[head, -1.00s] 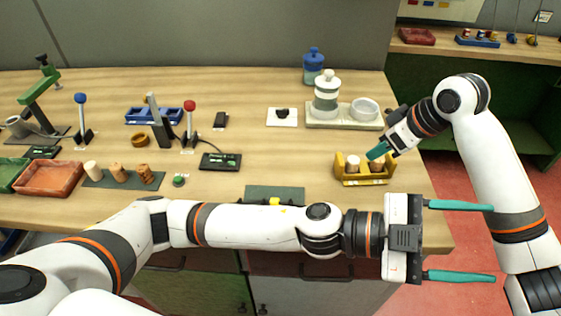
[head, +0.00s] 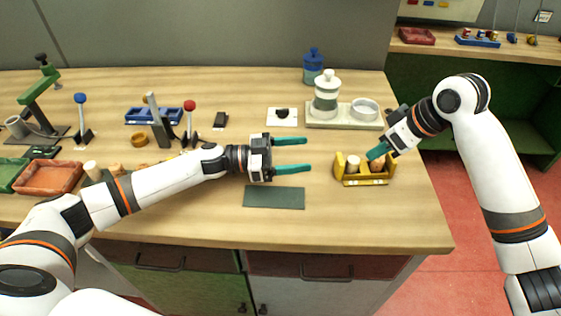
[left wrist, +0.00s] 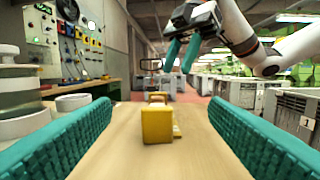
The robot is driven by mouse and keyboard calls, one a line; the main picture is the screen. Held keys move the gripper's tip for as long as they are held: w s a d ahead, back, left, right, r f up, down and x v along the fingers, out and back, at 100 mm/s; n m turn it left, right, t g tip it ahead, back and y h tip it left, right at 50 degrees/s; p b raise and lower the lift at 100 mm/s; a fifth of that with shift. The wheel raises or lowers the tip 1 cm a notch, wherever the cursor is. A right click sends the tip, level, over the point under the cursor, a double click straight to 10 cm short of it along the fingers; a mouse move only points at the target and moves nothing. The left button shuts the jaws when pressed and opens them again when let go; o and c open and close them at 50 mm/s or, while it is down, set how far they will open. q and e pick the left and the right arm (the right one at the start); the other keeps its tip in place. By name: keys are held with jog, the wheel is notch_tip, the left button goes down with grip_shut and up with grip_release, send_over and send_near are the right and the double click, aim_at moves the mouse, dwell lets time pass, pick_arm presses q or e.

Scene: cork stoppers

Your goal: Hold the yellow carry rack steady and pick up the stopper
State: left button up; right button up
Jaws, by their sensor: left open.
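The yellow carry rack (head: 350,181) stands on the right part of the bench and holds a pale stopper (head: 353,163) on its left side. A browner stopper (head: 377,165) is at its right side, partly covered by my right gripper (head: 376,152). In the left wrist view the rack (left wrist: 156,126) lies straight ahead, between and beyond my fingers. My left gripper (head: 309,154) is open and empty, to the left of the rack and apart from it, pointing at it. My right gripper's fingers (left wrist: 181,66) look apart, above the rack, with nothing seen between them.
A dark green mat (head: 274,198) lies bare in front of my left gripper. Behind the rack is a pale tray (head: 343,119) with a stacked jar (head: 326,95) and a round dish (head: 364,109). Levers and a red tray (head: 52,178) are at the left. The bench ends right of the rack.

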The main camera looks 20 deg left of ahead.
pick_arm(q)
jog(key=shift+y, duration=0.4)
jog(key=a+f, duration=0.3)
jog(key=shift+s, duration=0.4)
jog(key=x, duration=1.1)
jog(key=shift+w+d+f, duration=0.1)
jog(key=shift+d+f, duration=0.05)
jog(key=shift+d, duration=0.2)
jog(key=shift+c, duration=0.3)
jog(key=c, duration=1.1)
pick_arm(e)
jog(key=shift+o, duration=0.3)
pick_arm(q)
jog(key=shift+c, duration=0.3)
pick_arm(e)
jog(key=n+g+h, duration=0.1)
jog(key=n+h, duration=0.5)
jog(key=n, duration=1)
send_near(354, 159)
jog(key=f, duration=0.3)
jog(key=w+f, duration=0.1)
jog(key=f, duration=0.5)
jog(key=shift+w+d, duration=0.15)
jog(key=shift+d, duration=0.1)
